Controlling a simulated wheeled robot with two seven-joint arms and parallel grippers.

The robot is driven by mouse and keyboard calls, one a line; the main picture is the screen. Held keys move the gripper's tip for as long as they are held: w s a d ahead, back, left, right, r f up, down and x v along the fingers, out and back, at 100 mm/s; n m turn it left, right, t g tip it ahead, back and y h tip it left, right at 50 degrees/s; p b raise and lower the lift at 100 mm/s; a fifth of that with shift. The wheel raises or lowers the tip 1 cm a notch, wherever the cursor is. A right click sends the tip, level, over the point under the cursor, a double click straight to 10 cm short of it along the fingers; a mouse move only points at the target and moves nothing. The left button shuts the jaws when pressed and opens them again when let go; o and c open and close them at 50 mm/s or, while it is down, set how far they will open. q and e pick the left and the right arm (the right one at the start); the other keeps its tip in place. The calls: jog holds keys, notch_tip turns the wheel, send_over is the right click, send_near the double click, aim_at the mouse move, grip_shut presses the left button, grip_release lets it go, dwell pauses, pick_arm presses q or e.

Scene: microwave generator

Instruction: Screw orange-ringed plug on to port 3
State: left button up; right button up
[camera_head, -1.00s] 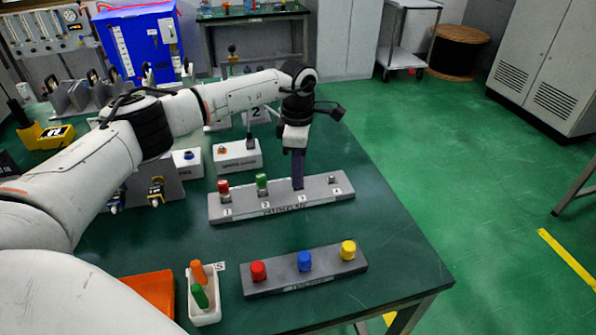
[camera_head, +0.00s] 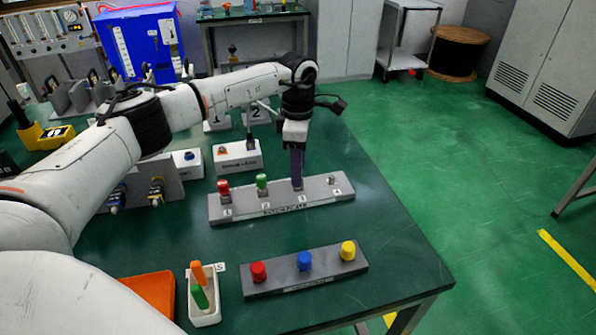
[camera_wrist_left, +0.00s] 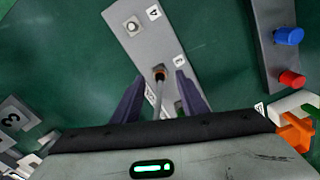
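The grey port plate (camera_head: 235,207) lies on the green table, with ports labelled 1 to 4. Port 3 in the head view is hidden behind the fingers of my left gripper (camera_head: 297,185). How fully the plug is seated cannot be seen. My right gripper is not in view.
A red cap (camera_head: 224,187) and a green cap (camera_head: 262,181) stand on ports 1 and 2; port 4 (camera_head: 331,180) is bare. A second grey block (camera_head: 283,286) with red, blue and yellow caps lies nearer. A white tray (camera_head: 205,316) holds orange and green pieces.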

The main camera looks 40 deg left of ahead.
pick_arm(q)
notch_tip(320, 180, up, 9)
dwell(0.3)
jog(key=shift+s+f, duration=0.1)
jog(key=shift+f, duration=0.05)
dwell(0.3)
